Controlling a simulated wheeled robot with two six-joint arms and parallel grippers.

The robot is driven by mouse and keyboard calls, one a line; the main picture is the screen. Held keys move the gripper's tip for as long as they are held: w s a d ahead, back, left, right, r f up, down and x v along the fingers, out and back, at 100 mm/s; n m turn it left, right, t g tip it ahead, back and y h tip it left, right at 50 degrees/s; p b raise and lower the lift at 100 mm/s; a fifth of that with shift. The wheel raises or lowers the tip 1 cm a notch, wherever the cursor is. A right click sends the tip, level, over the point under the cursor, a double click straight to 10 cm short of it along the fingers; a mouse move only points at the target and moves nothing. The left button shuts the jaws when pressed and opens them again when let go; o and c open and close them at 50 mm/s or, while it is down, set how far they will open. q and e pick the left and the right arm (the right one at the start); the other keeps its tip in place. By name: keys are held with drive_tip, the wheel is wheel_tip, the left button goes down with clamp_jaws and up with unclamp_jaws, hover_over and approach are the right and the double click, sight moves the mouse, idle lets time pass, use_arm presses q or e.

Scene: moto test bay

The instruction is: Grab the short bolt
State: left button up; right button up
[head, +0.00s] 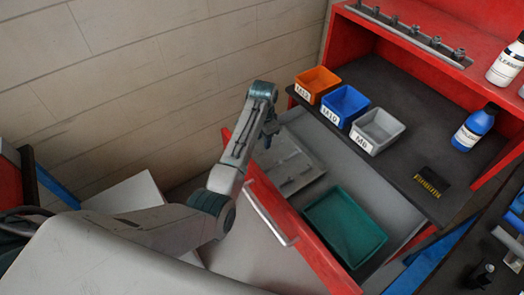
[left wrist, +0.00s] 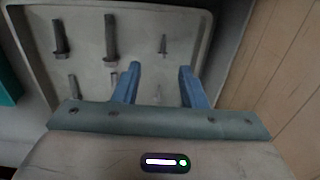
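A grey tray (head: 300,172) lies in the open red drawer; in the left wrist view the tray (left wrist: 85,12) holds several bolts in two rows. The far row has a thick bolt (left wrist: 60,38), a longer thick bolt (left wrist: 110,38) and a thin bolt (left wrist: 163,44). The near row has shorter bolts: one at left (left wrist: 73,87), one partly behind my left finger (left wrist: 114,80), and a small thin one (left wrist: 158,92) between the fingers. My left gripper (head: 269,135) is above the tray, open and empty; its blue fingers (left wrist: 160,70) are apart. My right gripper is not in view.
The drawer front (head: 290,222) has a metal handle (head: 268,212). A teal tray (head: 345,228) lies beside the grey one.

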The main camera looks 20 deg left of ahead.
sight(263, 150)
use_arm(q)
drive_tip(key=shift+w+f, duration=0.15)
drive_tip(key=shift+f, duration=0.5)
wheel_tip(263, 150, down, 4)
drive_tip(key=shift+w+f+p, duration=0.1)
drive_tip(key=shift+p, duration=0.9)
drive_tip(key=shift+f, duration=0.25)
clamp_jaws()
